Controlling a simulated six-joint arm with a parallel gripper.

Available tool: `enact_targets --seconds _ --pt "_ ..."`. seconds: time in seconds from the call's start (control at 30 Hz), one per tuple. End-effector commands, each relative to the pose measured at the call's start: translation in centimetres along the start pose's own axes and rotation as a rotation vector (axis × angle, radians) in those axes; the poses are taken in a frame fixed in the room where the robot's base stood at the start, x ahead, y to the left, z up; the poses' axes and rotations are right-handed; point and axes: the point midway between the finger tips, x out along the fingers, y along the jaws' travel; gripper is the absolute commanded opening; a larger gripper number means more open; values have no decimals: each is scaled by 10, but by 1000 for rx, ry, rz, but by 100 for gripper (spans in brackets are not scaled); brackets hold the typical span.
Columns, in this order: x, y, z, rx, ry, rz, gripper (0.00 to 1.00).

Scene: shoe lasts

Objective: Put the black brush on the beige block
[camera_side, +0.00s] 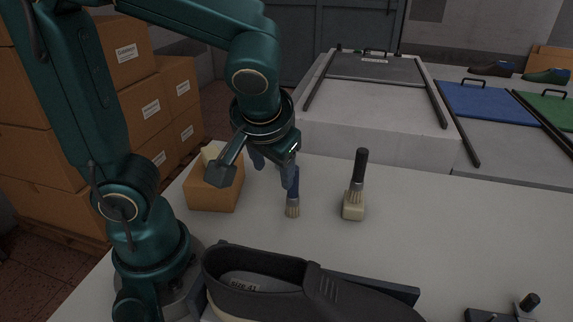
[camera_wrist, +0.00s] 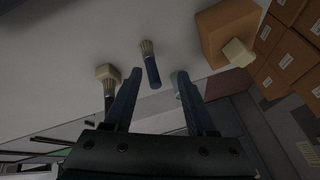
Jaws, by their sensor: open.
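The black brush (camera_side: 360,170) stands upright, bristles down, with its bristles on top of the beige block (camera_side: 353,212) on the table. In the wrist view the black brush (camera_wrist: 109,101) and beige block (camera_wrist: 106,72) show at the left, outside my fingers. My gripper (camera_side: 272,172) is open and empty, left of and apart from them. A blue-handled brush (camera_side: 293,208) stands bristles down by my gripper. One finger partly covers its handle in the side view. In the wrist view the blue brush (camera_wrist: 152,72) appears between the fingertips (camera_wrist: 158,76); contact cannot be told.
A small cardboard box (camera_side: 212,197) holding a pale piece (camera_side: 210,152) stands left of my gripper. A dark shoe (camera_side: 290,290) lies at the front. Cardboard boxes (camera_side: 165,110) are stacked at the left. The table right of the beige block is clear.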

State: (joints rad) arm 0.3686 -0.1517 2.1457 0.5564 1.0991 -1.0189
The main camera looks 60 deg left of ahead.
Motion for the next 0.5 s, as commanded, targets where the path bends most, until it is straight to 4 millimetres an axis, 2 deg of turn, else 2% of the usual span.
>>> enact_targets --seconds 0.07,0.2,0.5 --pt "-8 -6 12 43 -30 86 56" --pt "-21 -4 29 142 -25 244 56" --pt "-40 6 38 275 104 427 56"
